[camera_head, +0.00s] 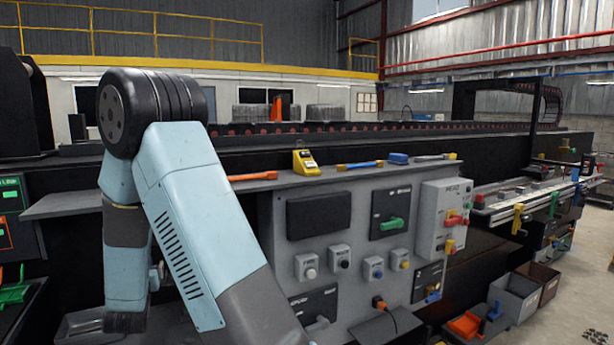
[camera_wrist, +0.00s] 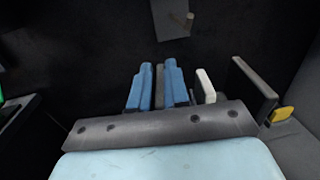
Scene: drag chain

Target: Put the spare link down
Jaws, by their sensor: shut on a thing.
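In the wrist view, my gripper (camera_wrist: 158,68) has two blue fingers close together. It is shut on a narrow dark grey piece (camera_wrist: 159,88), which looks like the spare link. Only a thin strip of the piece shows between the fingers; the rest is hidden. A dark surface lies beyond the fingertips, and I cannot tell whether the piece touches it. In the head view my arm fills the left front, and the fingers and the piece cannot be made out.
In the wrist view, a grey block (camera_wrist: 170,18) lies ahead of the fingertips. A grey control panel (camera_head: 345,225) stands right of my arm in the head view. A yellow device (camera_head: 305,162) and several tools sit on its ledge. Bins (camera_head: 518,298) stand at lower right.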

